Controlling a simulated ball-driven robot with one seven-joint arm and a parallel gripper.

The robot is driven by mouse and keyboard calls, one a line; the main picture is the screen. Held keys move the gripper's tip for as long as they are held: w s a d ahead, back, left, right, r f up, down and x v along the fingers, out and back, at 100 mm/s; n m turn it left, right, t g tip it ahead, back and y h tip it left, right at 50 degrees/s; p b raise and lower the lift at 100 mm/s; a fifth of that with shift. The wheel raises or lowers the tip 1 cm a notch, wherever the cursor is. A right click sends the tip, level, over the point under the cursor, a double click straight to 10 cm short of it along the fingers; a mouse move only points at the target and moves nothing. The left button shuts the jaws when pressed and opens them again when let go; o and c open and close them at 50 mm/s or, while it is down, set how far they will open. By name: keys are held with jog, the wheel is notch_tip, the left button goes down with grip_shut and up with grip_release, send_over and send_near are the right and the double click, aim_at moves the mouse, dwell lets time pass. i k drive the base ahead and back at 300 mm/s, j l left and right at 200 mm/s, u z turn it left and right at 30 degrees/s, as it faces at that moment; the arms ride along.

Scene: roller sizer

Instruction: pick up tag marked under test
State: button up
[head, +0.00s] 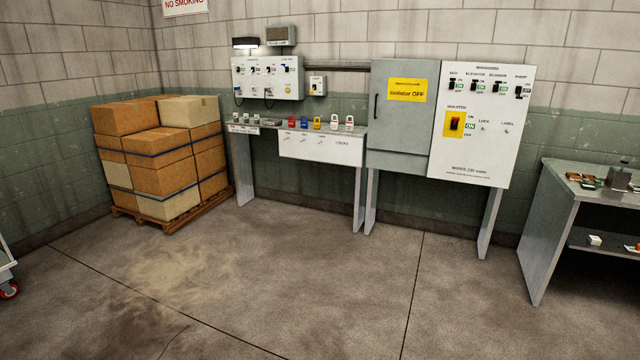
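No tag with readable "under test" wording shows in the head view. A narrow grey bench (262,127) stands against the back wall. On it is a row of small coloured lock-like items, among them a red one (292,121), a blue one (304,122) and a yellow one (317,122). Small white and red items (334,122) stand to their right. Several small pieces (240,118) lie at the bench's left end, too small to identify. A white board (322,147) marked "LOCKS" hangs on its front. My gripper is not in view.
A grey cabinet (402,135) and white switch panel (481,145) stand right of the bench. A side table (565,185) at right holds small items, too small to identify. Boxes (165,180) sit on a pallet (185,212) at left. The middle floor (300,270) is clear.

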aim_at(349, 125)
jog(key=i+u, duration=0.1)
jog(key=i, duration=4)
